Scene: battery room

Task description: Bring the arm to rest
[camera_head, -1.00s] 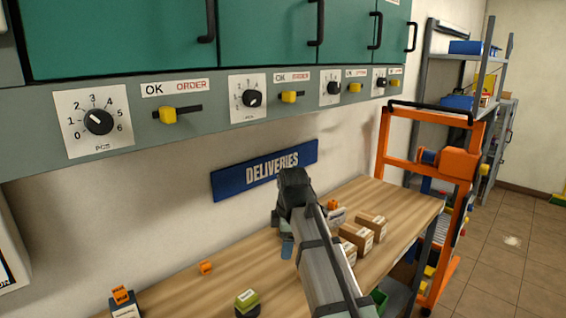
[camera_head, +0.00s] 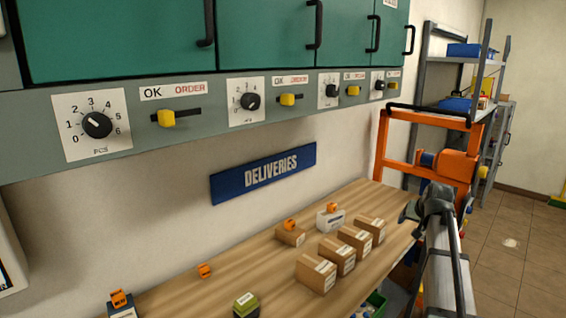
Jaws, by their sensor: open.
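My arm reaches up from the lower right, past the right end of the wooden bench (camera_head: 240,262). Its dark joint is in front of the orange frame. My gripper (camera_head: 406,214) shows only as a small dark shape left of that joint, over the bench's right end. It is open, and nothing shows in it. The fingers are too small to make out clearly. The cardboard boxes stand to its left, apart from it.
Several cardboard boxes (camera_head: 317,273) and a white box (camera_head: 330,219) stand on the bench. A green-topped block (camera_head: 246,305) is at the front. An orange frame (camera_head: 399,160) stands close behind my arm. Green cabinets (camera_head: 265,35) hang above, with a knob panel below them.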

